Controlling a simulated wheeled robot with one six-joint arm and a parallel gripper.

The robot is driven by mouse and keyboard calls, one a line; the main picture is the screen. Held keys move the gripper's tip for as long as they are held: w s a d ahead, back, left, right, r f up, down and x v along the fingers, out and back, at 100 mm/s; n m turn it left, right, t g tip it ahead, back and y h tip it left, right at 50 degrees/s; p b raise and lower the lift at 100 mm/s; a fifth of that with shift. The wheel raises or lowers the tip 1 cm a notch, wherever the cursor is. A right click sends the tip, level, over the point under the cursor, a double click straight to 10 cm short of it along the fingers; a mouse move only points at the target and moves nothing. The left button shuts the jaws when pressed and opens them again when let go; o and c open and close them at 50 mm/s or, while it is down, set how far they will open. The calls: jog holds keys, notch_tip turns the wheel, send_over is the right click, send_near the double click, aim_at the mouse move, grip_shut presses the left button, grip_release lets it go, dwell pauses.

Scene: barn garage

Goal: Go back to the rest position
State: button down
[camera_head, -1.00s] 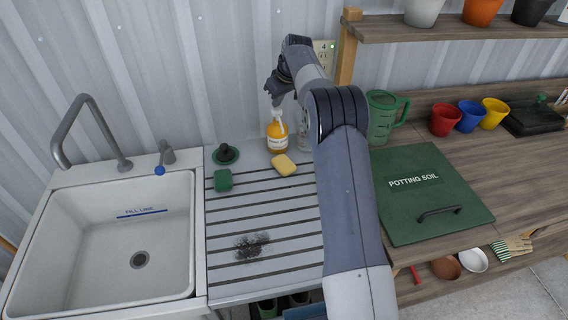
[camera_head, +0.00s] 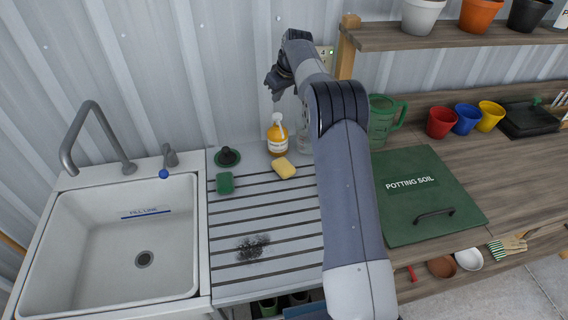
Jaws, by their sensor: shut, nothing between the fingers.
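My gripper (camera_head: 274,92) is at the end of my raised arm, in front of the metal wall and above the amber soap bottle (camera_head: 277,137). It is small and dark in this view, and its fingers point down. It looks shut and empty, and it touches nothing that I can see. My arm reaches up through the middle of the view and hides part of the drainboard's right edge and part of a clear bottle (camera_head: 304,137).
A white sink (camera_head: 60,240) with a faucet is at left. The ribbed drainboard (camera_head: 285,225) holds a yellow sponge (camera_head: 283,168), a green sponge (camera_head: 225,183), a green plunger-like stopper (camera_head: 227,157) and a dark dirt patch. At right are a green jug (camera_head: 383,120), colored pots and the potting soil lid (camera_head: 425,195).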

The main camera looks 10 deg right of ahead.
notch_tip(320, 180, up, 2)
jog(key=shift+r+p, duration=0.15)
jog(key=shift+p, duration=0.65)
jog(key=shift+f, duration=0.2)
